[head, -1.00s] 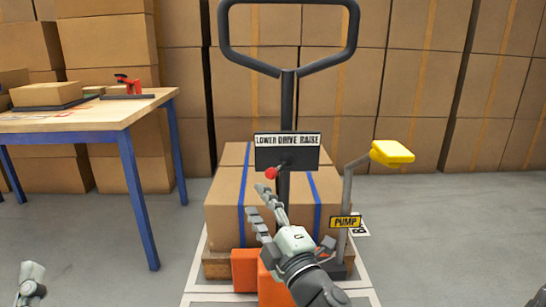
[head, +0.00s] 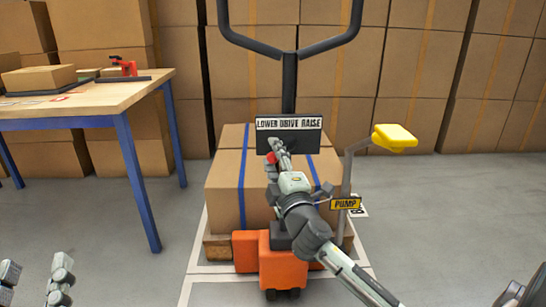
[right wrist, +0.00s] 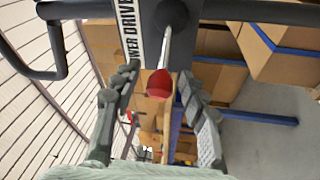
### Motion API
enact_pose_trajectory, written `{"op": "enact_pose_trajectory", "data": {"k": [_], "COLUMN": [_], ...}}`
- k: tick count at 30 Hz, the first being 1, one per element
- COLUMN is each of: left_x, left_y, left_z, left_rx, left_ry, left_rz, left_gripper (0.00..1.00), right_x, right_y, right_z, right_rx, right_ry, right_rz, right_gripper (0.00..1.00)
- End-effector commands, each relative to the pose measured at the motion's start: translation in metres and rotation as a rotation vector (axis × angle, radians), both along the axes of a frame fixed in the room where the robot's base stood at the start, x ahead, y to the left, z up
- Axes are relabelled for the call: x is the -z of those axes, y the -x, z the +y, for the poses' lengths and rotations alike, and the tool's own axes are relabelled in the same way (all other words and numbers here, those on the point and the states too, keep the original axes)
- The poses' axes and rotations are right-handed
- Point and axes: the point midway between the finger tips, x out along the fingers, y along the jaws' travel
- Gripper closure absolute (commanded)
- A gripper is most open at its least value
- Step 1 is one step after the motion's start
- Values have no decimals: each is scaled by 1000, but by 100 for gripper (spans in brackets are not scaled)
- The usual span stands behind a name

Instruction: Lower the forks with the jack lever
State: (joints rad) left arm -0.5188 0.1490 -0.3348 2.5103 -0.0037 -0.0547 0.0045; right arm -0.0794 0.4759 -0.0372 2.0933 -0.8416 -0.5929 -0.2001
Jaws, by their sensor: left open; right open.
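The pallet jack has an orange base (head: 283,268) and a black handle loop (head: 289,75). Its control plate (head: 306,138) reads LOWER DRIVE RAISE. The jack lever's red knob (head: 270,158) is partly hidden behind my right gripper (head: 279,150). In the right wrist view the red knob (right wrist: 159,84) on its thin metal rod lies between the two open fingers of my right gripper (right wrist: 159,79), with gaps on both sides. My left gripper (head: 36,272) is open and empty at the lower left, away from the jack. The forks are hidden under the load.
A carton with blue straps (head: 228,185) sits on a wooden pallet (head: 217,248). A yellow pedal (head: 396,137) on a grey post, with a PUMP sign (head: 345,204), stands right of it. A wooden table (head: 90,101) with blue legs stands left. Stacked cartons line the back.

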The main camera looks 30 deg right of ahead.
Motion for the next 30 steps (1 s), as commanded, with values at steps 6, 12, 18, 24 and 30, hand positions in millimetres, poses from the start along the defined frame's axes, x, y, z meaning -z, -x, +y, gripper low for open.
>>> {"op": "enact_pose_trajectory", "data": {"k": [6, 12, 18, 24, 30], "left_x": [0, 0, 0, 0, 4], "left_y": [0, 0, 0, 0, -2], "left_z": [0, 0, 0, 0, 1], "left_rx": [0, 0, 0, 0, -2], "left_ry": [0, 0, 0, -1, -11], "left_rz": [1, 1, 0, 0, 20], "left_gripper": [57, 57, 57, 57, 57], "right_x": [0, 0, 0, 0, 1], "right_y": [0, 0, 0, 1, 5], "right_z": [0, 0, 0, 0, -3], "right_rx": [-1, -1, -1, -4, -54], "right_ry": [0, -1, -1, 0, 1], "right_rz": [0, 0, 0, 0, 3], "right_gripper": [71, 95, 100, 100, 100]}}
